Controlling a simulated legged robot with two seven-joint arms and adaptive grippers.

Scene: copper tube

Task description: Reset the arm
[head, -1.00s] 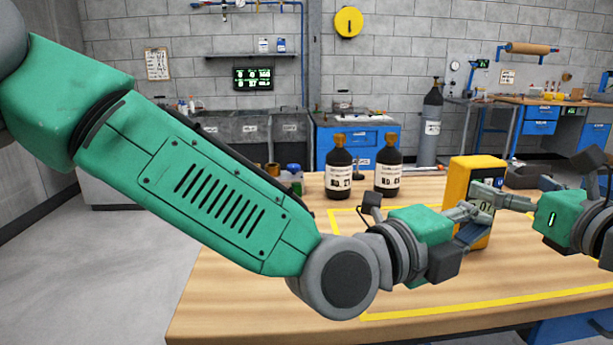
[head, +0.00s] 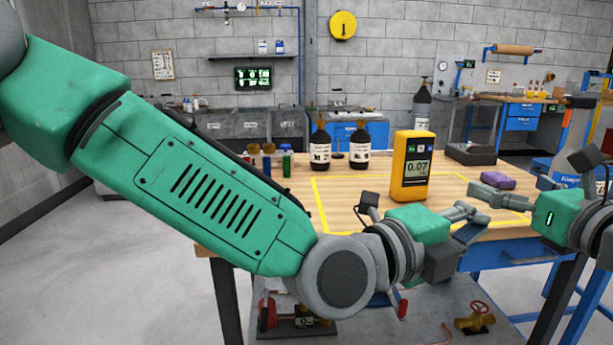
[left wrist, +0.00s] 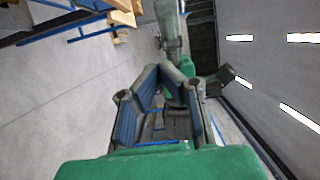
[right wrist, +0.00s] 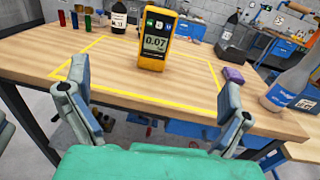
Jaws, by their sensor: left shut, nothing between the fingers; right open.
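My left gripper (head: 468,222) is in front of the table's near edge in the head view, below the yellow meter. It is shut with nothing in it, and its fingers fill the middle of the left wrist view (left wrist: 165,110). My right gripper (head: 510,190) comes in from the right, its fingers pointing left. In the right wrist view its fingers stand wide apart and empty (right wrist: 155,105). The yellow meter (head: 412,168) stands upright on the table (head: 335,222), reading 0.07, apart from both grippers. No copper tube can be made out.
Two dark bottles (head: 320,148) (head: 359,148) stand on the table left of the meter. A purple block (head: 497,180) and a dark grey tray (head: 470,153) lie to the right. Yellow tape marks a mostly clear area. A lower shelf (head: 390,325) holds several parts. Grey floor is open at left.

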